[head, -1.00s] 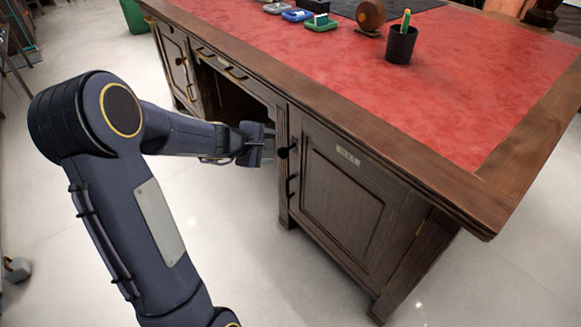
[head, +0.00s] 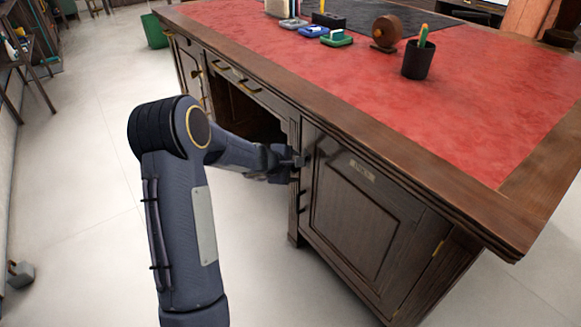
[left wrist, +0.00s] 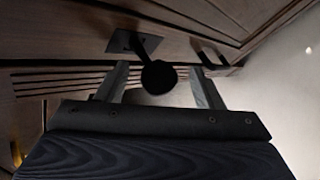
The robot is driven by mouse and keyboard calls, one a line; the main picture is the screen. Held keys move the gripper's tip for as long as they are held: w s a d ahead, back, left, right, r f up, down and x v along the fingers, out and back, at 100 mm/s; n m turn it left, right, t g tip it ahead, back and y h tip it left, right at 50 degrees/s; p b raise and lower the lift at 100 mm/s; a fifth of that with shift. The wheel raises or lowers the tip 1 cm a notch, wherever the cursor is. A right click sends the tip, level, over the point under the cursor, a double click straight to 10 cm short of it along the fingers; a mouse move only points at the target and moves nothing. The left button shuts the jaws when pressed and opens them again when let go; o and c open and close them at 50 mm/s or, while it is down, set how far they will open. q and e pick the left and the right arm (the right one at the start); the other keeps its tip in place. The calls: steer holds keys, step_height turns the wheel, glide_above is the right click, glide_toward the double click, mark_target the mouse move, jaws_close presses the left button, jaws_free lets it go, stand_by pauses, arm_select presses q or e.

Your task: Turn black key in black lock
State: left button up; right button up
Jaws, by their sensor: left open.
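In the left wrist view a black key (left wrist: 158,77) with a round head sticks out of a dark lock plate (left wrist: 133,42) on the wooden desk front. My left gripper (left wrist: 158,72) is open, with one finger on each side of the key's head. I cannot tell whether either finger touches it. In the head view my left gripper (head: 300,161) is at the left edge of the right cabinet door (head: 355,215). There the key and lock are small and dark beside the fingers. My right gripper is in neither view.
The door's dark handle (left wrist: 216,58) is close to the right finger in the wrist view. The desk's wooden top edge (head: 380,150) overhangs the door. A black pencil cup (head: 417,60) stands on the red leather top. The pale floor (head: 90,230) is open at left.

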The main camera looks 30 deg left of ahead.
arm_select(q)
steer(key=shift+c, duration=0.3)
steer(key=c, duration=1)
steer(key=o, duration=0.3)
steer(key=shift+c, duration=1.3)
steer(key=shift+f+b, duration=0.1)
steer(key=shift+b, duration=0.25)
steer(key=shift+w+d+m+t+y+b, duration=0.15)
steer(key=shift+m+t+y+b, duration=0.65)
steer(key=shift+b, duration=4.05)
steer(key=o, duration=1)
